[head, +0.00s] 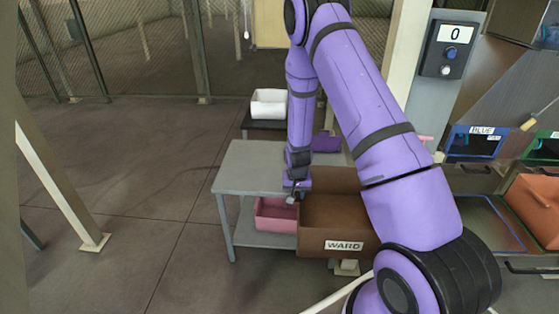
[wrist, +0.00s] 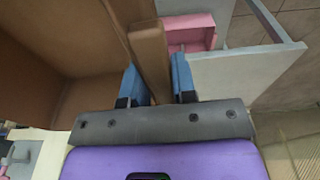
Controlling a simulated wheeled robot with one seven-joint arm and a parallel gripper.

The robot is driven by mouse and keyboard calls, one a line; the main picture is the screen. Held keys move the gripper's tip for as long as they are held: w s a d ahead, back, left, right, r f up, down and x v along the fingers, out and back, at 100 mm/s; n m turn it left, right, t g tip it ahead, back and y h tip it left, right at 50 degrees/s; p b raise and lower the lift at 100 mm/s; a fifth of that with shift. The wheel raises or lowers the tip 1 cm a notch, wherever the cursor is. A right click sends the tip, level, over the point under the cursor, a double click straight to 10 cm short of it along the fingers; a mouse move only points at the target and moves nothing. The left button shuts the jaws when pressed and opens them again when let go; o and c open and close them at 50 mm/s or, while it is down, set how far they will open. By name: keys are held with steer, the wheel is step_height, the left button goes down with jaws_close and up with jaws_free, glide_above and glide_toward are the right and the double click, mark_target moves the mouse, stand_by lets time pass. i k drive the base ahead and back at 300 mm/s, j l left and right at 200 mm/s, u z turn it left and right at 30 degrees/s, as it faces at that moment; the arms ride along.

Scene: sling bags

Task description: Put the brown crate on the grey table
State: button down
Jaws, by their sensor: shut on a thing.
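The brown crate (head: 323,234), marked WARD, is open-topped and roughly level at the front right of the grey table (head: 250,168). My gripper (head: 296,190) points down at the crate's left wall. In the wrist view, the blue fingers of my gripper (wrist: 157,82) are shut on the brown crate's wall (wrist: 151,50), one finger on each side. The grey table also shows in the wrist view (wrist: 245,72), beside the crate. My arm hides the crate's right part. I cannot tell how far its bottom is off the floor.
A pink crate (head: 272,221) sits low under the tabletop, left of the brown crate. The tabletop's left part is bare. A purple object (head: 326,143) is behind my gripper. A white bin (head: 268,103) stands on a dark table behind. The floor at left is clear.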

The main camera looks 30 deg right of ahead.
mark_target(273, 167)
steer(key=i+l, duration=0.1)
steer(key=i, duration=1.65)
